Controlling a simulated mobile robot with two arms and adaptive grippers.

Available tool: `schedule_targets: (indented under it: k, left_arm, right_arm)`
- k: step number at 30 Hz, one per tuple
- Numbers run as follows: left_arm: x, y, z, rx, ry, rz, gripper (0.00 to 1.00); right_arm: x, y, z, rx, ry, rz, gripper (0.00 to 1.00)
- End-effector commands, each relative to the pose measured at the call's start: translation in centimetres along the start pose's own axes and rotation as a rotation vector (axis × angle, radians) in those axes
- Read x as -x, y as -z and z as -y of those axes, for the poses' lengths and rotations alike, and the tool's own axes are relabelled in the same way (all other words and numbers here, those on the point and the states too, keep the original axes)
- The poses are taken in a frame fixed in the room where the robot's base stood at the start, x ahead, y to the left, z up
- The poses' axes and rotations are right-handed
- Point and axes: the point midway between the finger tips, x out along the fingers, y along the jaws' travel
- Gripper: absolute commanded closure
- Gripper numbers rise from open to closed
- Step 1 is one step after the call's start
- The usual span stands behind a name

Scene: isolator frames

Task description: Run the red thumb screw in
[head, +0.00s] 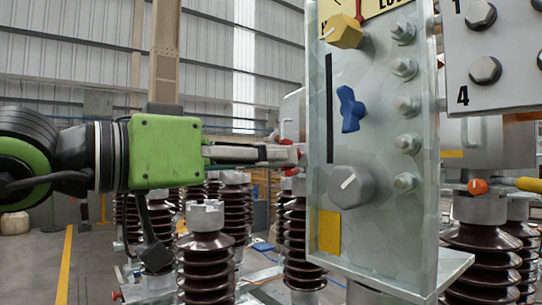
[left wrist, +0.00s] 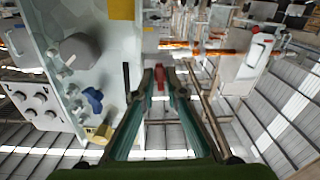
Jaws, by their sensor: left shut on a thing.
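The red thumb screw (left wrist: 160,78) sits between the fingertips of my left gripper (left wrist: 160,85) in the left wrist view. In the head view only a little red of the thumb screw (head: 301,151) shows at the left edge of the grey panel (head: 385,215). My left gripper (head: 298,155) reaches in level from the left and is shut on the screw. The fingers hide most of the screw, and I cannot tell how deep it sits. My right gripper is in neither view.
The panel face carries a yellow knob (head: 345,30), a blue knob (head: 350,110), a grey knob (head: 351,187) and several bolts down its right side. A second bolted plate (head: 500,85) stands at the right. Several brown ribbed insulators (head: 206,262) stand below and behind.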

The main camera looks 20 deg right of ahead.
Motion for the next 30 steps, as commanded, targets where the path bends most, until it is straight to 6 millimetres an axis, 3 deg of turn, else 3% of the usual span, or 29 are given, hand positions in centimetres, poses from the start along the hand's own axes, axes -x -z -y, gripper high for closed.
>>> schedule_targets:
  k: [8,9,10,23,30]
  left_arm:
    - [-0.1,-0.5,0.0,0.003,0.0,0.01,1.0]
    - [-0.1,-0.5,0.0,0.003,0.0,0.01,0.8]
    - [-0.1,-0.4,0.0,0.003,0.0,0.009,0.72]
    - [0.6,-0.1,0.1,0.002,0.002,0.002,0.72]
    - [4.9,-0.1,0.2,0.002,0.004,0.001,0.72]
  right_arm:
    - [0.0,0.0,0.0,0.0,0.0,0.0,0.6]
    - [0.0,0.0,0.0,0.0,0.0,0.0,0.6]
    - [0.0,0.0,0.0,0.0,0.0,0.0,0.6]
    - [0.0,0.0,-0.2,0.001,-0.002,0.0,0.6]
    - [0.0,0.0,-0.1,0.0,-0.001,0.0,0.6]
